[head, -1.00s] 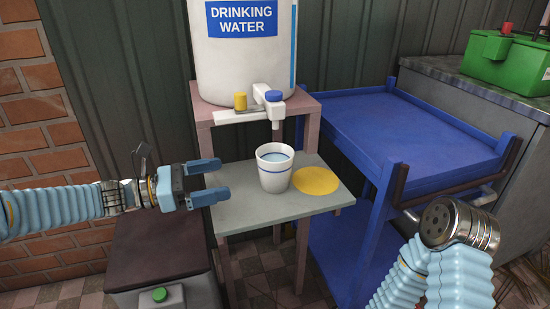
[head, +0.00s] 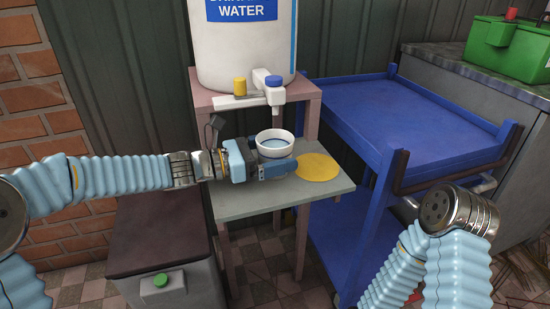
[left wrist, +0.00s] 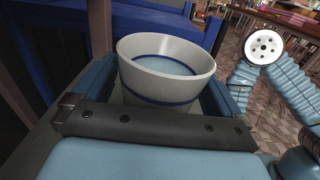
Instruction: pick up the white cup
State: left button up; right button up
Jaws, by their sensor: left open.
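The white cup (head: 275,137) with a blue stripe stands upright on the small grey shelf (head: 235,206) under the water tank's tap, with water in it. My left gripper (head: 275,166) is open, with its fingers on either side of the cup. The near finger hides the cup's lower part in the head view. In the left wrist view the cup (left wrist: 165,75) sits between the open fingers, in front of the palm. Whether the fingers touch it cannot be told. My right arm shows at the right, but its gripper is out of sight.
A yellow disc (head: 318,167) lies on the shelf just right of the cup. The white tank (head: 240,55) and its tap (head: 268,92) stand above and behind. A blue cart (head: 420,120) is to the right. A dark-topped box (head: 160,235) stands below my left arm.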

pick_arm(q)
jog(key=c, duration=1.2)
jog(key=shift+c, duration=0.7)
jog(key=shift+r, duration=0.15)
